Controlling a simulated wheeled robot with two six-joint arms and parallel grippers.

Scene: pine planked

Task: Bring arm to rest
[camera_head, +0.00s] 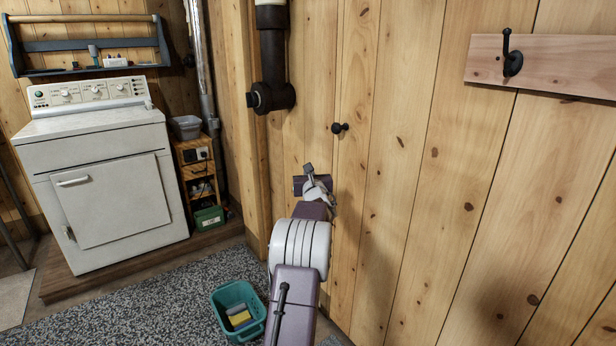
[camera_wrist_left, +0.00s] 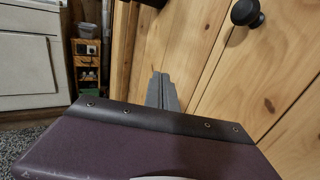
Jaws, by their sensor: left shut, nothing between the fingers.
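My left arm reaches up from the bottom middle of the head view towards the pine plank wall (camera_head: 400,210). Its gripper (camera_head: 309,170) is near the wall, below and left of a round black knob (camera_head: 340,127). In the left wrist view, the gripper's grey fingers (camera_wrist_left: 162,90) are together with nothing between them. The knob (camera_wrist_left: 246,12) also shows there at the top right, apart from the fingers. My right gripper is in neither view.
A white dryer (camera_head: 98,180) stands at left beside a small wooden shelf (camera_head: 200,180). A teal bin (camera_head: 238,310) sits on the speckled rug (camera_head: 150,305). A black pipe (camera_head: 272,60) runs down the wall, and a hook board (camera_head: 570,62) hangs at upper right.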

